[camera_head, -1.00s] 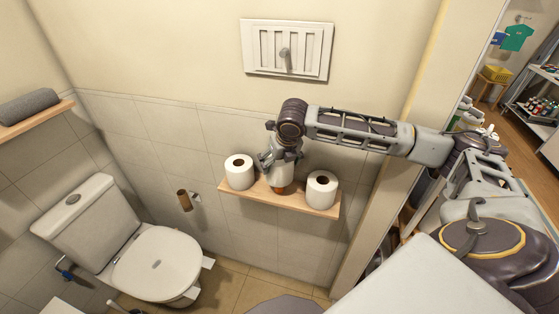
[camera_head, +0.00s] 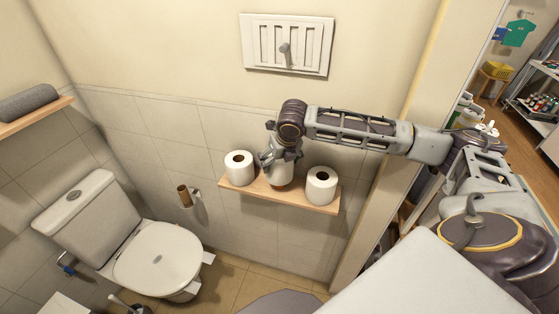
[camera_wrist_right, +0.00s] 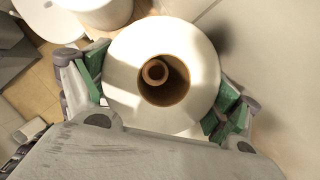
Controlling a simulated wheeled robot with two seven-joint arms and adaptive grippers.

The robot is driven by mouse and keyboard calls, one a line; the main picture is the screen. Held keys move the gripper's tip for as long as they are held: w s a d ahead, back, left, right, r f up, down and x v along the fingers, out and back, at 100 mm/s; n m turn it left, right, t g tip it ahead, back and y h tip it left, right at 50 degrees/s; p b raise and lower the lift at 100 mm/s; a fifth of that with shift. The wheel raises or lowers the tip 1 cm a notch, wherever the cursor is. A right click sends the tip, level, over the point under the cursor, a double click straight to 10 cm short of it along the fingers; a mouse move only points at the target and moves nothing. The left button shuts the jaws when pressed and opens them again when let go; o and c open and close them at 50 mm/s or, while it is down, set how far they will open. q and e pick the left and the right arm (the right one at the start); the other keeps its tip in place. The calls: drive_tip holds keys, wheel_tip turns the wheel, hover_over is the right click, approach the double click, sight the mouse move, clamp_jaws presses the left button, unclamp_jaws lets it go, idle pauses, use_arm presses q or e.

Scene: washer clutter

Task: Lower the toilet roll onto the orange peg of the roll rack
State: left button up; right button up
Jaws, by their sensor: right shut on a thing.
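My right gripper (camera_head: 281,158) points down over the middle of the wooden roll rack (camera_head: 262,191). In the right wrist view the green finger pads of the gripper (camera_wrist_right: 157,93) are shut on the white toilet roll (camera_wrist_right: 122,52) from both sides. The orange-brown peg (camera_wrist_right: 154,71) shows inside the roll's core, left of and above the hole's middle. The roll is around the peg's top. In the head view the gripper mostly hides the roll and peg, so I cannot tell whether the roll touches the rack. My left gripper is not in view.
Two other white rolls stand on the rack, a left roll (camera_head: 239,168) and a right roll (camera_head: 321,187), close on either side of my gripper. The tiled wall is right behind. A brown cardboard tube (camera_head: 184,195) hangs on a wall holder, and the toilet (camera_head: 157,259) stands at left.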

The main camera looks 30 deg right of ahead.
drive_tip(key=shift+f, duration=2)
idle(0.4)
drive_tip(key=shift+f+p, duration=0.5)
drive_tip(key=shift+f, duration=0.1)
idle(0.4)
drive_tip(key=o, duration=0.8)
drive_tip(key=shift+r, duration=0.1)
drive_tip(key=shift+r+p, duration=1.2)
drive_tip(key=shift+p, duration=0.45)
drive_tip(key=shift+r, duration=2.2)
